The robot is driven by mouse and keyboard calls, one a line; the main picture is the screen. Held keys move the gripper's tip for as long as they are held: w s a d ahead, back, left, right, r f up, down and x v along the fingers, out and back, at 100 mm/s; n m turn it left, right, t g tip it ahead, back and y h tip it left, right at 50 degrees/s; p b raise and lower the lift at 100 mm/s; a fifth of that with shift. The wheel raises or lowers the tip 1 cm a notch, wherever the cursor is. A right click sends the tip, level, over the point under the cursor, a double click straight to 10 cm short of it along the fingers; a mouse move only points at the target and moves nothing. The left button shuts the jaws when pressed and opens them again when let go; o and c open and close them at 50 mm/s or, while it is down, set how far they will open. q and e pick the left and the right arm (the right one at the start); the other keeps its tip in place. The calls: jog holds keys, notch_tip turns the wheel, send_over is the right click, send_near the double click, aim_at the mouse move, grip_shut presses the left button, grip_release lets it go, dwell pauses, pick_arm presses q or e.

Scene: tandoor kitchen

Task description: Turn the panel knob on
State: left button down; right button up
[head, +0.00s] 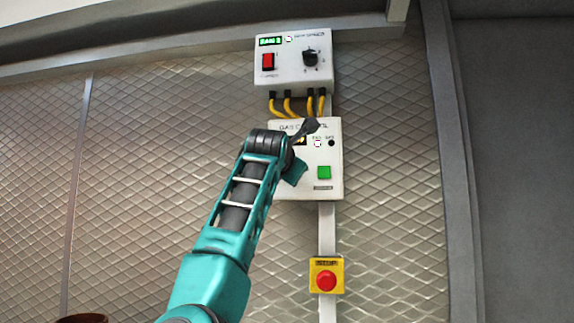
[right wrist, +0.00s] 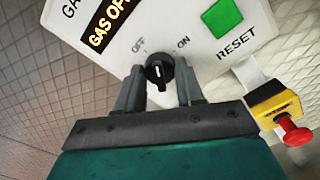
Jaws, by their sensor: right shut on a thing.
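The black panel knob (right wrist: 159,70) is on the white gas control panel (right wrist: 205,50), with a white mark on its face. OFF is printed to its upper left and ON to its upper right. My right gripper (right wrist: 158,78) has one finger on each side of the knob and is shut on it. In the head view, my right gripper (head: 306,129) reaches the gas control panel (head: 332,180), and my arm hides the knob. The amber display (right wrist: 108,27) reads GAS OF, with its end cut off. My left gripper is not in view.
A green reset button (head: 323,172) is on the same panel. A red emergency button (head: 326,280) on a yellow box is below. Above is another white box (head: 290,72) with a red switch and black dial, joined by yellow cables (head: 288,105). Patterned metal wall surrounds them.

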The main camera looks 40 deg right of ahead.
jog(key=m+p, duration=0.2)
jog(key=m, duration=0.8)
jog(key=shift+m+p, duration=0.3)
jog(key=shift+p, duration=0.05)
dwell(0.4)
jog(key=o, duration=1)
jog(key=shift+o, duration=0.2)
